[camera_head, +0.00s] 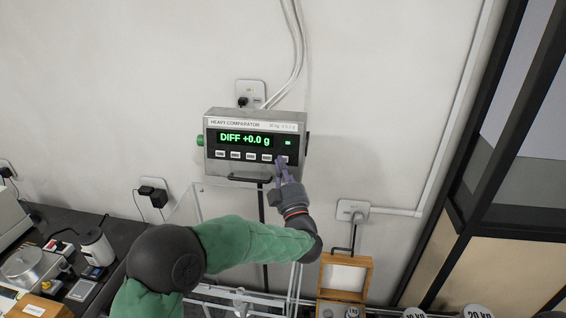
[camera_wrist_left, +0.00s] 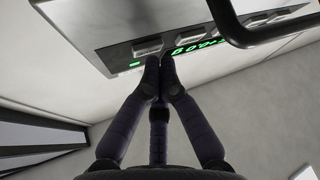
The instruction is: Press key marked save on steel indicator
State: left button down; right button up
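The steel indicator (camera_head: 256,115) is mounted on the wall and reads "DIFF +0.0 g" in green. A row of several pale keys (camera_head: 235,155) runs under its display; their labels are too small to read. My left gripper (camera_head: 280,166) is at the lower right of the panel, over the right-end key, which it partly hides. My right gripper is not in view.
A black bracket (camera_head: 249,179) sits under the indicator and shows as a dark bar in the left wrist view (camera_wrist_left: 262,32). White cables (camera_head: 297,50) run up the wall.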

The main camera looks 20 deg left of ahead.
pick_arm(q)
jog(key=shift+w+a+f+b, duration=0.1)
jog(key=shift+w+b, duration=0.2)
jog(key=shift+b, duration=0.05)
dwell(0.8)
jog(key=shift+s, duration=0.1)
dwell(0.3)
jog(key=shift+s, duration=0.35)
jog(key=shift+s+d+r+b, duration=0.2)
jog(key=shift+s+r+b, duration=0.05)
jog(key=shift+s+b, duration=0.05)
jog(key=shift+s+d+r, duration=0.2)
jog(key=shift+s+r, duration=0.05)
jog(key=shift+s, duration=0.5)
jog(key=shift+s+d+r, duration=0.2)
jog(key=shift+s, duration=0.6)
jog(key=shift+s+d+r, duration=0.2)
jog(key=shift+s+r, duration=0.05)
jog(key=shift+s, duration=0.5)
